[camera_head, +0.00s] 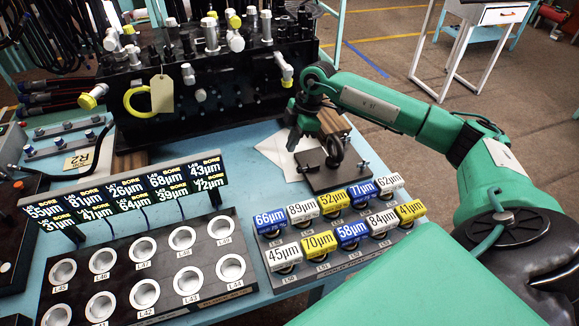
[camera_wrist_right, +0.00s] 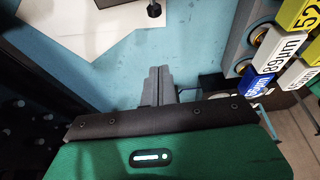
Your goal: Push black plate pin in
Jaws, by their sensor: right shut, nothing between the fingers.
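A black plate (camera_head: 345,176) lies on the blue table in the head view, with a dark upright ring-shaped part (camera_head: 333,151) and a wooden block (camera_head: 334,124) at it. A small pin (camera_head: 363,165) stands at the plate's right side. My right gripper (camera_head: 292,146) is above the table to the left of the plate, pointing down. In the right wrist view its grey fingers (camera_wrist_right: 158,85) are together and empty. A small dark knob (camera_wrist_right: 154,10) shows at the top of that view; I cannot tell if it is the plate's pin. My left gripper is not in view.
Coloured labelled blocks (camera_head: 352,232) stand on a rack just in front of the plate. A black manifold (camera_head: 200,90) stands behind. A tray with round white cups (camera_head: 145,293) and label displays (camera_head: 125,195) lie left. White paper (camera_head: 283,148) lies on clear blue tabletop.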

